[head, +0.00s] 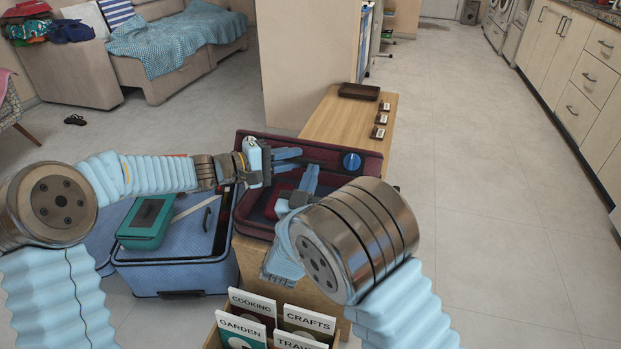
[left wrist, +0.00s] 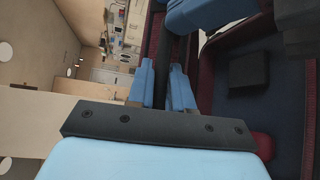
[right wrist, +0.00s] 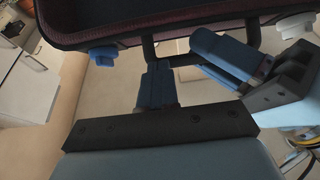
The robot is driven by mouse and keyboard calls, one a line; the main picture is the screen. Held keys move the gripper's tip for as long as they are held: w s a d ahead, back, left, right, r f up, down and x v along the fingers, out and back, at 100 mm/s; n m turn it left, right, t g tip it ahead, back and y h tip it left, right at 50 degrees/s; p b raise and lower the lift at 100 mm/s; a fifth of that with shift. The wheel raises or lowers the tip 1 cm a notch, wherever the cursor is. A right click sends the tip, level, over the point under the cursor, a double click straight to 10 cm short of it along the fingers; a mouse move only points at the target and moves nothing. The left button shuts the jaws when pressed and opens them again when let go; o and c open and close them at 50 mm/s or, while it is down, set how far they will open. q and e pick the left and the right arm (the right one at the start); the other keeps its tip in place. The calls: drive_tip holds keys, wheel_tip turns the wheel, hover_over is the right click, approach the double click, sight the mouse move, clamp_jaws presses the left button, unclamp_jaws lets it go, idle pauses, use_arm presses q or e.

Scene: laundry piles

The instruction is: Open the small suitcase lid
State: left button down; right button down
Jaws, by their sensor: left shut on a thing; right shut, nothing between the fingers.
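The small dark red suitcase (head: 262,219) sits on the wooden bench, and its dark blue inside shows. My left gripper (head: 292,154) reaches in from the left at the lid. In the left wrist view its blue fingers (left wrist: 168,88) are shut on a dark bar (left wrist: 184,50), which looks like the suitcase handle. My right arm hides part of the suitcase.
A larger blue suitcase (head: 180,272) with a teal case (head: 146,222) on top stands left of the bench (head: 330,117). A box of labelled cards (head: 283,325) is at the front. A small brown tray (head: 359,91) lies at the bench's far end. The floor at right is clear.

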use_arm(q)
drive_tip(key=shift+d+f, duration=0.1)
drive_tip(key=shift+f, duration=0.05)
drive_tip(key=shift+s+f, duration=0.1)
drive_tip(key=shift+f, duration=0.05)
drive_tip(key=c, duration=1.1)
unclamp_jaws()
drive_tip(key=shift+a, duration=0.2)
use_arm(e)
drive_tip(key=shift+w+d+r, duration=0.2)
drive_tip(key=shift+w+r, duration=0.15)
drive_tip(key=shift+r, duration=0.2)
drive_tip(key=shift+w+d+r, duration=0.2)
drive_tip(key=shift+w+r, duration=0.1)
drive_tip(key=shift+r, duration=0.25)
